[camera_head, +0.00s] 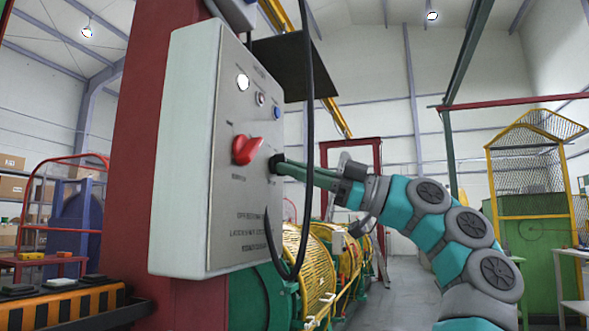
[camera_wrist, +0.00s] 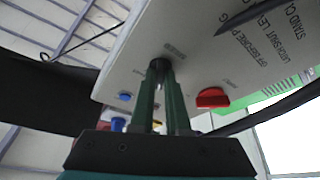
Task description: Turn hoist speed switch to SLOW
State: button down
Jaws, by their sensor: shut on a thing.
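The grey control box (camera_head: 186,150) is mounted on a dark red column. A small black knob (camera_head: 274,163), which looks like the hoist speed switch, sits on the right part of its front panel. My gripper (camera_head: 280,165) reaches in from the right and is shut on this knob. In the wrist view, the two green fingers (camera_wrist: 160,90) stand on either side of the dark knob (camera_wrist: 158,66) at the panel. The fingers hide most of it, and its pointing direction and labels cannot be read.
A large red rotary switch (camera_head: 247,149) is beside the knob on the left. A white lamp (camera_head: 243,82) and a blue button (camera_head: 277,113) are above. A black cable (camera_head: 309,150) hangs in front of the panel, close to my arm. Yellow-guarded machinery (camera_head: 310,255) stands behind.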

jog(key=c, duration=0.9)
grip_release()
jog(key=v, duration=0.7)
jog(key=shift+d+f+b, duration=0.15)
jog(key=shift+d+b, duration=0.2)
jog(key=shift+b, duration=0.1)
jog(key=shift+s, duration=0.1)
